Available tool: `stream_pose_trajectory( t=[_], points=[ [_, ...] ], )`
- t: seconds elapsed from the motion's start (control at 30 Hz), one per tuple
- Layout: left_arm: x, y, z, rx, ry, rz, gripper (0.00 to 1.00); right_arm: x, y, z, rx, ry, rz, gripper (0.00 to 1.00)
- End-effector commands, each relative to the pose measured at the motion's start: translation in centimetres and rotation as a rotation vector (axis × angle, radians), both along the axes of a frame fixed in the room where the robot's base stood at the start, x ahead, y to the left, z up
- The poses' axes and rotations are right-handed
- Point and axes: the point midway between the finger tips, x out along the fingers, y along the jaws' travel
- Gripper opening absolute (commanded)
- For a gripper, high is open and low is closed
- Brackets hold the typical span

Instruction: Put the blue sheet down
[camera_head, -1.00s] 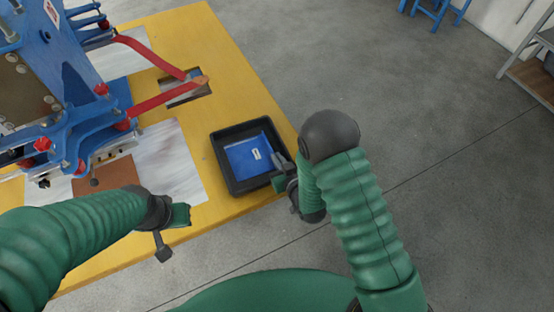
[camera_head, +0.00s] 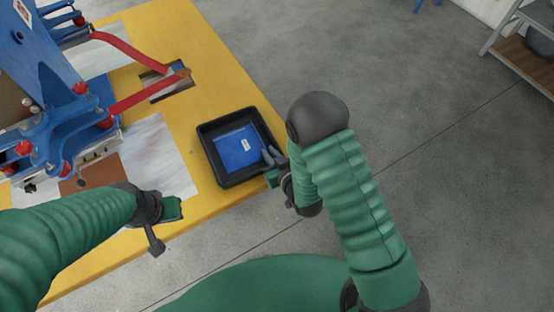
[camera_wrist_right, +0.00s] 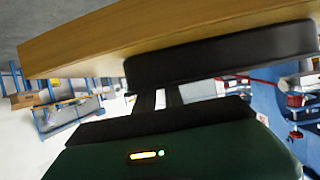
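The blue sheet (camera_head: 238,149), with a small white label, lies in the black tray (camera_head: 205,132) and looks flat on its floor. My right gripper (camera_head: 270,156) is at the tray's right side, its fingers over the rim near the sheet's right edge. In the right wrist view its two fingers (camera_wrist_right: 160,98) show a narrow gap with nothing seen between them, under the dark tray (camera_wrist_right: 215,55). The sheet is hidden there. My left gripper (camera_head: 164,222) is over the table's front edge, away from the tray; its finger opening cannot be made out.
The yellow table (camera_head: 215,72) carries a blue machine (camera_head: 50,85) with red arms at the left. Whitish sheets (camera_head: 160,150) and a brown piece (camera_head: 93,172) lie before it. A shelf (camera_head: 525,50) stands far right; the grey floor between is clear.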

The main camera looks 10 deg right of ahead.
Motion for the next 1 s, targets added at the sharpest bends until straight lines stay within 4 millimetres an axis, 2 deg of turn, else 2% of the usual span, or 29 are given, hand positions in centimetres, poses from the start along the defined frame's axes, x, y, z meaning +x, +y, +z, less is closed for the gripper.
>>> stream_pose_trajectory(
  t=[0.2, 0.23, 0.3, 0.47, 0.57, 0.7, 0.77, 0.87, 1.0],
  points=[
    [0.0, 0.0, 0.1, 0.0, 0.0, 0.0, 0.0, -5.7, -1.5, 2.6, 0.0, 0.0, -0.001, 0.13],
    [0.0, 0.0, 1.6, 0.0, 0.001, 0.0, 0.0, -6.0, -1.6, 3.5, -0.002, 0.002, -0.001, 0.13],
    [0.0, 0.0, 3.1, 0.0, 0.0, 0.0, 0.0, -6.8, -1.8, 3.9, -0.001, 0.001, -0.001, 0.13],
    [0.0, 0.0, 4.1, 0.0, 0.0, 0.0, 0.0, -7.8, -2.1, 3.9, -0.001, -0.001, -0.002, 0.13],
    [0.0, 0.0, 4.1, 0.0, 0.0, 0.0, 0.0, -7.3, -2.5, 4.0, -0.01, 0.028, -0.014, 0.13],
    [0.0, 0.0, 3.9, 0.0, 0.001, 0.0, 0.0, -5.9, -4.2, 4.7, -0.051, 0.193, -0.066, 0.13],
    [0.0, 0.0, 3.9, 0.0, 0.001, 0.0, 0.0, -6.0, -5.4, 5.5, -0.071, 0.298, -0.096, 0.13],
    [0.0, 0.0, 3.9, 0.0, 0.0, 0.0, 0.0, -7.6, -7.3, 7.4, -0.097, 0.481, -0.143, 0.13],
    [0.0, 0.0, 3.9, 0.0, 0.0, 0.0, 0.0, -12.2, -9.5, 10.7, -0.115, 0.723, -0.195, 0.13]
  ],
)
